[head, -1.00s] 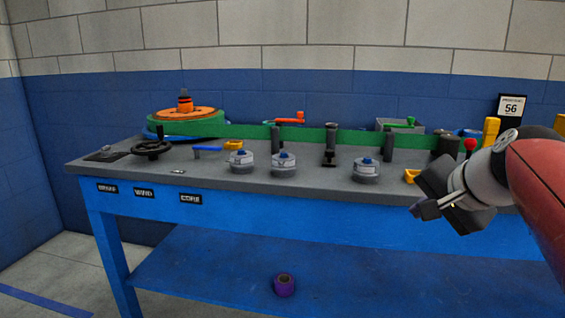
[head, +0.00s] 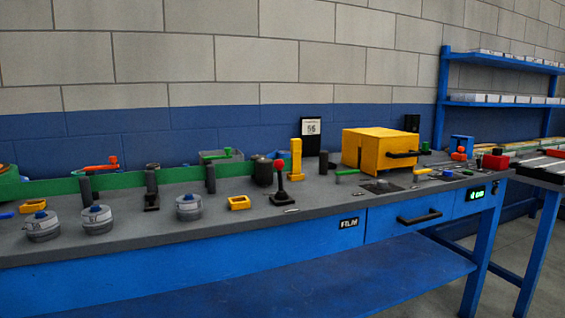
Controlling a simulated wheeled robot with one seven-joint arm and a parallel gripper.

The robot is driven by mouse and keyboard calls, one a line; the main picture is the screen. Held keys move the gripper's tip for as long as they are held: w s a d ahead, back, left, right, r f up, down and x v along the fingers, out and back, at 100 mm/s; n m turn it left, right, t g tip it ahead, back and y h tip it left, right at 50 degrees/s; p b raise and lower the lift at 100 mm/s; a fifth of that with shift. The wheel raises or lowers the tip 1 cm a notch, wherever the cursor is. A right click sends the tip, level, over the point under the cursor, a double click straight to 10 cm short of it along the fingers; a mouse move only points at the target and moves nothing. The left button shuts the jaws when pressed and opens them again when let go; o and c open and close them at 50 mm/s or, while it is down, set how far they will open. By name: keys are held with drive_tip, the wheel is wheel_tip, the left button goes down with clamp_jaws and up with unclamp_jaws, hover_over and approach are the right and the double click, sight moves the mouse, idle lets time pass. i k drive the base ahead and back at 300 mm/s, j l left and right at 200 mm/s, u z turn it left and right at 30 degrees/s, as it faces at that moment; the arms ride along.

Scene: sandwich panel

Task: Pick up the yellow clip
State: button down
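A small yellow frame-shaped piece (head: 239,203), which looks like a yellow clip, lies on the grey top of the blue workbench (head: 330,204). It sits right of a grey round canister with a blue knob (head: 189,208) and left of a red-knobbed lever (head: 280,180). A second similar yellow piece (head: 31,207) lies at the far left of the bench, behind another grey canister (head: 42,227). I cannot tell which of the two is the yellow clip. My gripper is not in view.
A yellow box with a black handle (head: 376,151) stands at the back right, with a yellow upright post (head: 296,158) left of it. A green rail (head: 130,180) runs along the back. The bench has a drawer with a black handle (head: 420,216). Blue shelves (head: 500,99) stand at right.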

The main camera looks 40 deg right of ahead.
sight(295, 147)
drive_tip(key=i+l, duration=0.1)
drive_tip(key=l, duration=0.6)
drive_tip(key=i+l, duration=0.1)
drive_tip(key=l, duration=0.55)
drive_tip(key=u, duration=0.05)
